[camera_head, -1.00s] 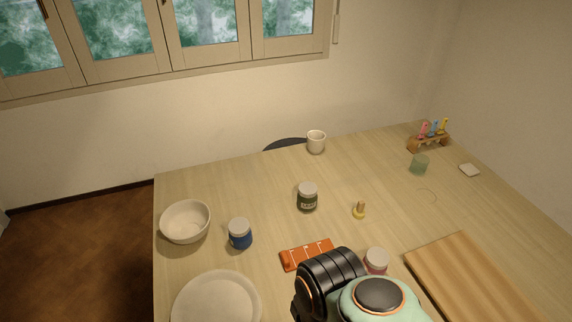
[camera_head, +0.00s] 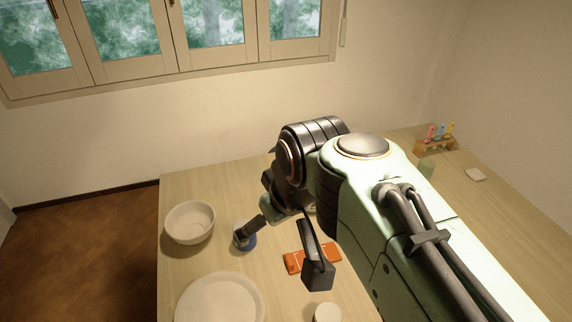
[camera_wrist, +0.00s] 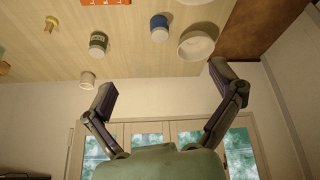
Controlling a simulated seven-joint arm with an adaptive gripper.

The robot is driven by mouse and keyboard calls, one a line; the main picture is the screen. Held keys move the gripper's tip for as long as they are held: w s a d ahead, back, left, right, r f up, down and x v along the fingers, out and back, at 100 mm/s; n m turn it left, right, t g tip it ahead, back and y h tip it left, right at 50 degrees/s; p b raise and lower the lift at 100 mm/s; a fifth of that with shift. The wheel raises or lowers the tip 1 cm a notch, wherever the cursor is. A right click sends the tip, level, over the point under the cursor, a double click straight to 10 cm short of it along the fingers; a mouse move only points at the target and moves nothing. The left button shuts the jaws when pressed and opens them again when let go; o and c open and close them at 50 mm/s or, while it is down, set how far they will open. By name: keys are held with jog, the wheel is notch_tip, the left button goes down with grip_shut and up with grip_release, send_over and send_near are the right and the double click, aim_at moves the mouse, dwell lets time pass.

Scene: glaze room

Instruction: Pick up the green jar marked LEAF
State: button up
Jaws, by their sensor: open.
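The green jar (camera_wrist: 98,42), with a pale lid and a light label, stands on the table in the wrist view, where the scene appears inverted. Its label is too small to read there. In the head view my arm hides nearly all of it. My gripper (camera_head: 280,255) is open and empty above the table, its fingers spread wide. In the wrist view my gripper (camera_wrist: 163,78) shows with the green jar apart from it, out beyond the left finger. In the head view one finger overlaps the blue jar (camera_head: 247,243); I cannot tell whether they touch.
A white bowl (camera_head: 189,222) and a plate (camera_head: 220,303) are on the left. An orange tray (camera_head: 303,262) lies below my arm. A white mug (camera_wrist: 87,79) stands near the green jar. A white round lid (camera_head: 328,312) shows at the front. A rack (camera_head: 436,146) stands far right.

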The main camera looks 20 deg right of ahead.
jog(key=w+d+r+t, duration=0.1)
jog(key=w+r, duration=0.1)
jog(key=w, duration=0.4)
jog(key=w+d+r+t, duration=0.1)
jog(key=w+d, duration=0.1)
jog(key=w, duration=0.5)
jog(key=w+d+f, duration=0.3)
jog(key=w+d, duration=0.1)
jog(key=w, duration=0.3)
jog(key=w+d+f, duration=0.3)
jog(key=w, duration=0.4)
jog(key=d+f+m+g, duration=0.1)
jog(key=d+f, duration=0.2)
jog(key=f, duration=0.4)
jog(key=w+d+f+m, duration=0.1)
jog(key=d+f, duration=0.2)
jog(key=f, duration=0.4)
jog(key=d+f+m+g, duration=0.1)
jog(key=d+f, duration=0.3)
jog(key=f, duration=0.4)
jog(key=shift+w+g+h, duration=0.15)
jog(key=shift+g+h, duration=0.15)
jog(key=x, duration=0.6)
jog(key=shift+w, duration=0.1)
jog(key=c, duration=1.4)
